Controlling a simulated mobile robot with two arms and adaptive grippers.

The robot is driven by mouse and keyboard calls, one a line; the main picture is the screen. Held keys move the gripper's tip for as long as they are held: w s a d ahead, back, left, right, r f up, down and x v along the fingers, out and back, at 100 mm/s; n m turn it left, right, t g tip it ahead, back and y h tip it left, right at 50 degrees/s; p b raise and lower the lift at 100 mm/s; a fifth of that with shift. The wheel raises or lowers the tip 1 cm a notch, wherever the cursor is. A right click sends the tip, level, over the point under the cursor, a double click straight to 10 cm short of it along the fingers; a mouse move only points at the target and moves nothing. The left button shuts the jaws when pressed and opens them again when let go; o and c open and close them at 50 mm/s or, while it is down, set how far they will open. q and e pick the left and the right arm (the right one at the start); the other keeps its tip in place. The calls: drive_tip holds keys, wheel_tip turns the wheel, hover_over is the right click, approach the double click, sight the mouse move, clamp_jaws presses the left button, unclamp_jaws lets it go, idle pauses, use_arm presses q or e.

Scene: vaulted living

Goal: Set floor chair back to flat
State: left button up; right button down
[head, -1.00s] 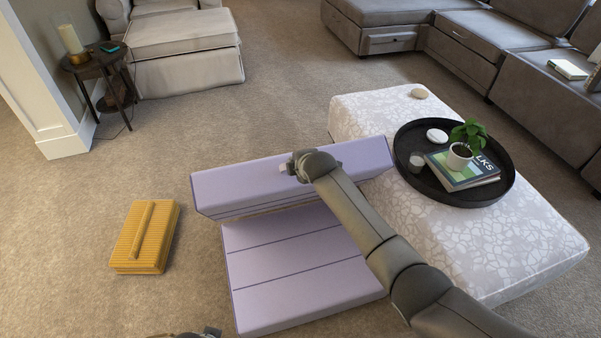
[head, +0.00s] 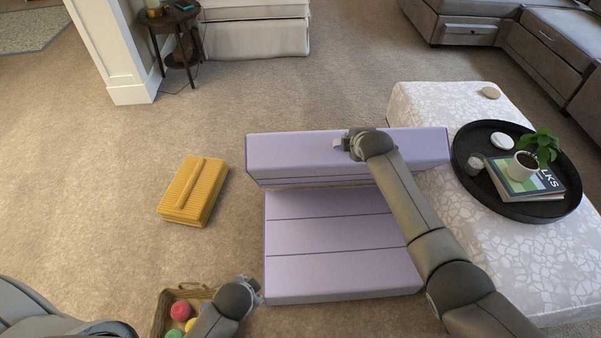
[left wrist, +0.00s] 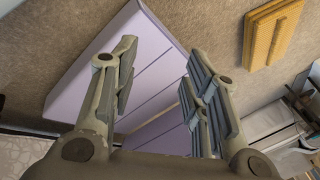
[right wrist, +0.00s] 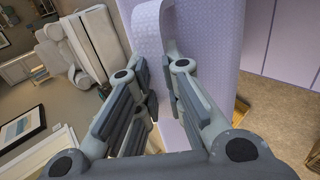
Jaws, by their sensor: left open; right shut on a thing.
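The lavender floor chair lies on the carpet, its flat, panelled seat (head: 335,235) nearest me. Its back (head: 290,150) is tilted up along the seat's far side. In the right wrist view, my right gripper (right wrist: 158,95) is shut on a lavender strap (right wrist: 150,25) on the back (right wrist: 207,60). My left gripper (head: 250,288) is low beside the seat's near left corner. In the left wrist view, my left gripper (left wrist: 160,75) is open and empty, with the chair (left wrist: 100,55) beyond its fingers.
A patterned ottoman (head: 420,105) stands close to the chair's right, bearing a black tray (head: 470,188). A yellow ribbed box (head: 195,190) lies to the left. A basket of coloured balls (head: 163,312) sits beside my left arm. Carpet beyond the back is clear.

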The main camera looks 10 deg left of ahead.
use_arm(q)
drive_tip(key=w+r+m+t+y, duration=0.1)
drive_tip(key=w+m, duration=0.2)
drive_tip(key=w+r+m+t+y, duration=0.1)
drive_tip(key=w+m, duration=0.2)
drive_tip(key=m, duration=0.1)
drive_tip(key=w+r+m+t+y, duration=0.1)
drive_tip(key=w+m, duration=0.2)
drive_tip(key=m, duration=0.1)
drive_tip(key=shift+d+r+t, duration=0.15)
drive_tip(key=shift+d+t, duration=0.15)
drive_tip(key=shift+t, duration=0.1)
clamp_jaws()
drive_tip(key=m+t, duration=0.6)
drive_tip(key=m, duration=0.9)
approach(288, 172)
wheel_tip(288, 172, down, 4)
drive_tip(key=w, duration=0.1)
drive_tip(key=w+a+r, duration=0.1)
drive_tip(key=w+r, duration=0.1)
drive_tip(key=w, duration=0.1)
drive_tip(key=shift+a+r, duration=0.2)
drive_tip(key=shift+a, duration=0.1)
